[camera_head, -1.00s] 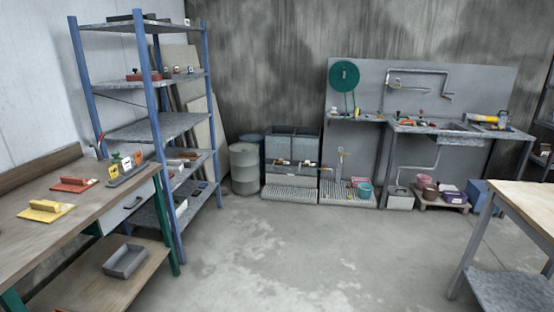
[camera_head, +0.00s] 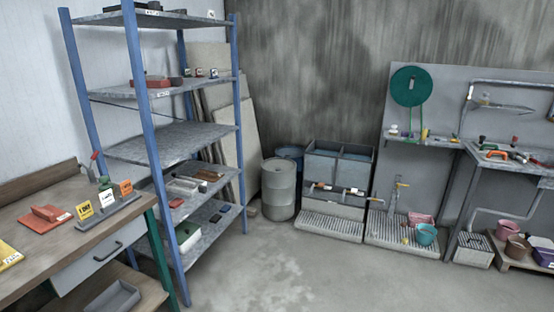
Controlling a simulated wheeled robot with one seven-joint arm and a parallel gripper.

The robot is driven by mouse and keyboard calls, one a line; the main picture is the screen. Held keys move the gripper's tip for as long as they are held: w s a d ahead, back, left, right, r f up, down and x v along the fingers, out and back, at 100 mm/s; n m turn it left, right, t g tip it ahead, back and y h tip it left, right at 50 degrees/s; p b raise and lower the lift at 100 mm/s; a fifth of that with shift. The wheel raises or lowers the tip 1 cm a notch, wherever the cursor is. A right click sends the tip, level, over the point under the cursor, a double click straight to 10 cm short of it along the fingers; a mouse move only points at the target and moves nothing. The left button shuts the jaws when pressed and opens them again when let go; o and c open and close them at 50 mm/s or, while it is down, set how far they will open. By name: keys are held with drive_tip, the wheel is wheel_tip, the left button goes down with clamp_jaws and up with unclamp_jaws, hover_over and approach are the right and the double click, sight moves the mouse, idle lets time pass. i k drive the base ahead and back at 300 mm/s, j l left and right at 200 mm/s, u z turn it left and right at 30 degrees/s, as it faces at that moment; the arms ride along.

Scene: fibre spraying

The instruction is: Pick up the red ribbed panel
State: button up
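A flat red panel with one raised rib and a small white label (camera_head: 45,218) lies on the wooden workbench (camera_head: 90,240) at the left of the head view. It looks like the red ribbed panel, and nothing touches it. A red block-like thing (camera_head: 157,83) also sits on the blue-posted shelf, too small to tell in detail. My gripper is not in view.
A yellow panel (camera_head: 9,258) is cut by the left edge. A grey rack with yellow, white and orange tags (camera_head: 110,208) stands right of the red panel. The blue-posted shelf (camera_head: 170,143) rises behind the bench. Grey floor (camera_head: 270,270) is clear ahead.

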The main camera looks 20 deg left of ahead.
sight(42, 220)
drive_tip(key=i+j+u, duration=0.1)
drive_tip(key=i+u, duration=0.5)
drive_tip(key=u, duration=0.15)
drive_tip(key=i+l+u, duration=0.1)
drive_tip(key=i+u, duration=0.3)
drive_tip(key=i+l+u, duration=0.15)
drive_tip(key=u, duration=0.25)
drive_tip(key=i+j+u, duration=0.15)
drive_tip(key=i+u, duration=0.35)
drive_tip(key=i, duration=0.3)
drive_tip(key=i+l+u, duration=0.15)
drive_tip(key=i+u, duration=0.3)
drive_tip(key=i, duration=0.35)
drive_tip(key=i+l+u, duration=0.1)
drive_tip(key=i+u, duration=0.2)
drive_tip(key=i, duration=0.4)
